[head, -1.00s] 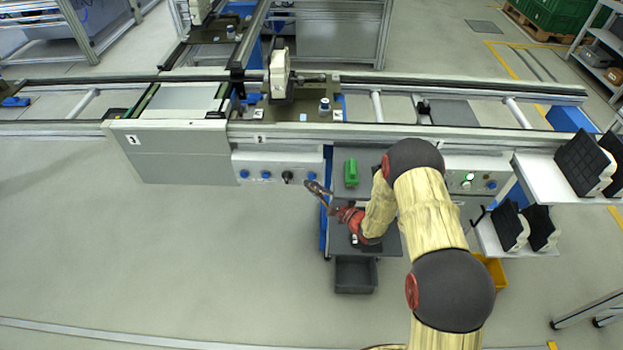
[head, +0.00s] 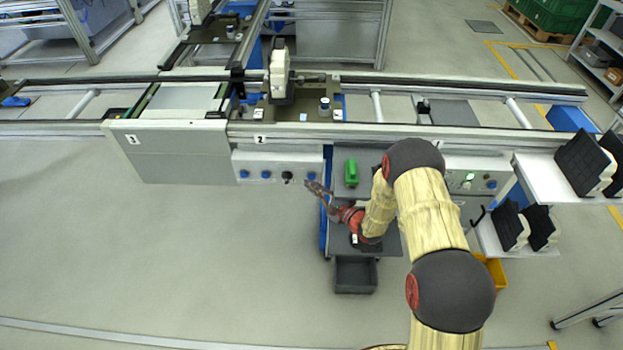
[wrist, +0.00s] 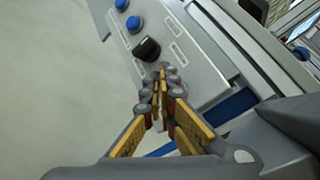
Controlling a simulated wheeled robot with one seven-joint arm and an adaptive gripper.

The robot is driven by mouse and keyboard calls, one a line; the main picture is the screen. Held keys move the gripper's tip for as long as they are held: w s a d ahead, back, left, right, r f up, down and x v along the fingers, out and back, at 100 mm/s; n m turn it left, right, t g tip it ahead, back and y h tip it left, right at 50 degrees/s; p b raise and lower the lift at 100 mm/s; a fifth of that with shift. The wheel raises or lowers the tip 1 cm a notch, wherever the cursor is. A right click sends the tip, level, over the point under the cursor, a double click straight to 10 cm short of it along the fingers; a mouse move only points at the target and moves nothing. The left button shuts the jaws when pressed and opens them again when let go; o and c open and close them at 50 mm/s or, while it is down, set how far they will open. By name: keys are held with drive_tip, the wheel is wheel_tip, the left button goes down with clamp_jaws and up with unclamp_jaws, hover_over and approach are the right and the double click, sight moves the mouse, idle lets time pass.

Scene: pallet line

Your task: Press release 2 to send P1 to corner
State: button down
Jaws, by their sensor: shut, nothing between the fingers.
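Below label 2 (head: 261,139), a light grey control panel (head: 277,158) carries two blue buttons (head: 255,174) at the left, a black knob (head: 287,177) and a blue button (head: 311,175) at the right. My gripper (head: 309,185) is shut and empty, its tips close to the panel just below the right blue button; contact cannot be told. In the wrist view my fingertips (wrist: 162,70) are together beside the black knob (wrist: 147,49) and hide the right button. A dark pallet (head: 305,106) with a white part (head: 279,74) sits on the line; no P1 mark is readable.
A green object (head: 351,172) lies on the grey shelf right of the panel, with a dark bin (head: 355,275) below. Another panel (head: 470,174) with a lit green button is behind my arm. White shelves (head: 545,181) stand at right. The floor at left is clear.

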drive_tip(key=shift+w, duration=0.35)
drive_tip(key=shift+w+b, duration=0.45)
drive_tip(key=shift+w, duration=0.05)
idle(0.6)
drive_tip(key=shift+s, duration=0.1)
idle(0.4)
drive_tip(key=shift+s, duration=0.8)
drive_tip(key=shift+s, duration=0.15)
